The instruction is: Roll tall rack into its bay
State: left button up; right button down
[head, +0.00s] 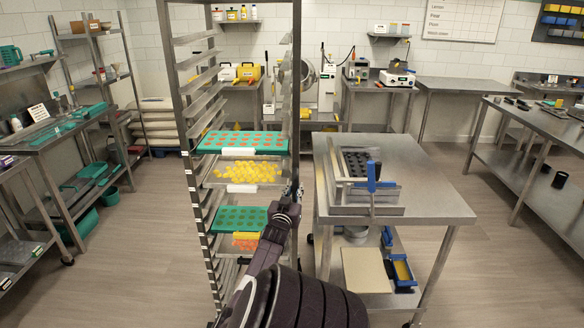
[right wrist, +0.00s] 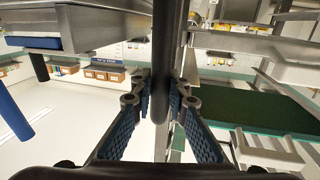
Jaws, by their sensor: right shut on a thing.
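The tall rack (head: 171,72) is an open metal frame with many runners, standing upright left of centre in the head view. Its middle levels hold green trays (head: 243,142) of orange pieces and a tray of yellow pieces (head: 250,172). My right gripper (head: 291,192) is at the rack's right near upright. In the right wrist view its blue-padded fingers (right wrist: 160,100) are closed around a dark vertical bar (right wrist: 165,45) of the rack. My arm hides part of the rack's lower right. My left gripper does not show. I cannot tell which spot is the bay.
A steel table (head: 430,190) with a depositor-like device (head: 372,185) stands close right of the rack. A left bench (head: 60,135) and shelf unit (head: 95,60) line the left side. A back counter (head: 465,86) runs along the wall. Floor (head: 150,215) left of the rack is clear.

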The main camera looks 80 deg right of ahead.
jog(key=shift+s, duration=0.3)
jog(key=c, duration=2.2)
grip_release()
jog(key=o, duration=0.4)
jog(key=shift+s+a+r, duration=0.1)
jog(key=shift+s+r, duration=0.05)
jog(key=shift+s, duration=0.15)
jog(key=shift+c, duration=0.2)
jog(key=shift+w, duration=0.15)
jog(key=shift+w, duration=0.1)
jog(key=shift+a, duration=0.1)
jog(key=w+a, duration=0.1)
jog(key=a, duration=1)
jog(key=shift+w+a, duration=0.25)
jog(key=shift+a, duration=0.05)
